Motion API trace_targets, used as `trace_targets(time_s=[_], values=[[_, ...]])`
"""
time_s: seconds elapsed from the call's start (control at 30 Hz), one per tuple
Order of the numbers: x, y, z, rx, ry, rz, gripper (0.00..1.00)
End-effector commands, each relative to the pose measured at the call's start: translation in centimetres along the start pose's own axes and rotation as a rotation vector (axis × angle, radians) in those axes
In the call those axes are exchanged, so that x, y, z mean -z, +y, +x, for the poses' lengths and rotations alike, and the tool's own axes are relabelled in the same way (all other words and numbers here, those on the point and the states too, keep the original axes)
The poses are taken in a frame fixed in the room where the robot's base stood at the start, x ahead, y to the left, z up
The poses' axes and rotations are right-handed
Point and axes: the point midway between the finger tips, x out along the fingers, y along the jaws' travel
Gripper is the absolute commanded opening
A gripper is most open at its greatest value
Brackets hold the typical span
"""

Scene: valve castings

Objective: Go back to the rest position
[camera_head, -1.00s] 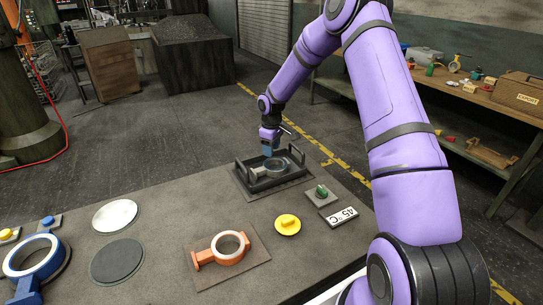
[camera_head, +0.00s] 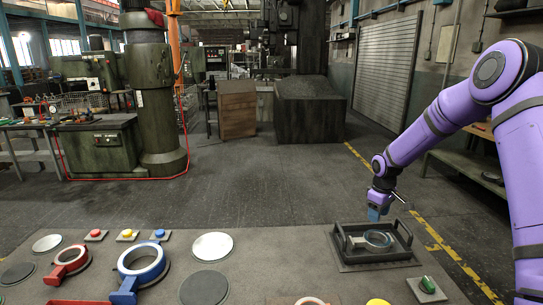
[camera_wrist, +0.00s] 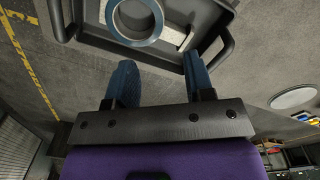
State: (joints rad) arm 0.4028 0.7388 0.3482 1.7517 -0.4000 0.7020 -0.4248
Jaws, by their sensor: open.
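My gripper (camera_head: 376,217) is over the back edge of a dark tray with raised handles (camera_head: 343,262), at the right of the bench. A pale ring-shaped casting with a blue-grey rim (camera_head: 378,240) lies in the tray. In the wrist view my gripper's two blue fingers (camera_wrist: 159,72) are apart with nothing between them. The ring (camera_wrist: 152,38) and the tray (camera_wrist: 224,20) show beyond the fingertips at the top of that view.
A blue ring casting (camera_head: 142,261) and a red one (camera_head: 68,262) lie on the bench at left. A green knob on a plate (camera_head: 427,285) sits in front of the tray. Bare bench lies left of the tray. A purple arm link of mine fills the right.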

Motion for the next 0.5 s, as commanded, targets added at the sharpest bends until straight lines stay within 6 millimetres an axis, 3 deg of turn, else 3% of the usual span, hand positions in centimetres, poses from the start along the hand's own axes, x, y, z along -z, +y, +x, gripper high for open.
trace_targets(time_s=[0.03, 0.2, 0.5], values=[[-0.1, -0.6, -2.0, -0.019, 0.004, 0.006, 0.48], [-1.5, -2.8, -8.3, -0.071, 0.009, 0.052, 0.48], [-5.3, -7.8, -17.9, -0.148, 0.044, 0.151, 0.48]])
